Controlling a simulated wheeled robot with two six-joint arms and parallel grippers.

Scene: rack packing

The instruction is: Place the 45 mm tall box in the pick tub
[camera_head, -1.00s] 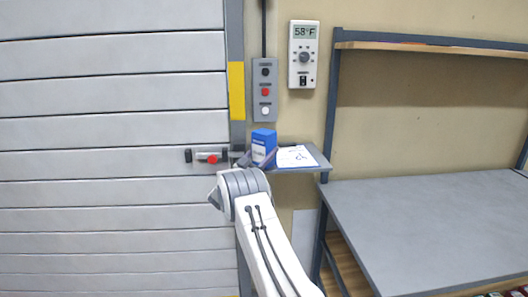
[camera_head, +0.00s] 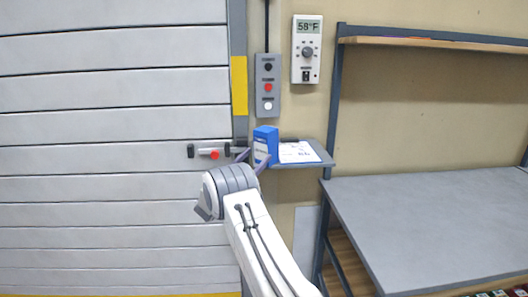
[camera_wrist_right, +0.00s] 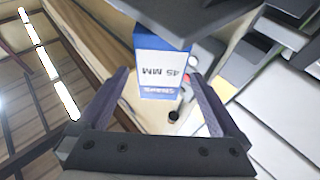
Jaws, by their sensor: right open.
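The blue box (camera_head: 265,141) with a white label stands upright on a small grey wall shelf. In the right wrist view the box (camera_wrist_right: 162,62) shows its "45 MM" label, upside down. My right gripper (camera_head: 253,160) is open at the shelf, with its fingers spread at the front of the box. In the wrist view the right gripper (camera_wrist_right: 159,76) has one finger on each side of the box, with gaps visible between fingers and box. My left gripper is not in view. The pick tub is not seen.
The small shelf (camera_head: 316,155) also holds a white paper sheet (camera_head: 297,152). A button panel (camera_head: 267,86) and a thermostat (camera_head: 306,49) are on the wall above. A red-handled latch (camera_head: 212,153) is on the shutter at left. A grey workbench (camera_head: 430,225) stands at right.

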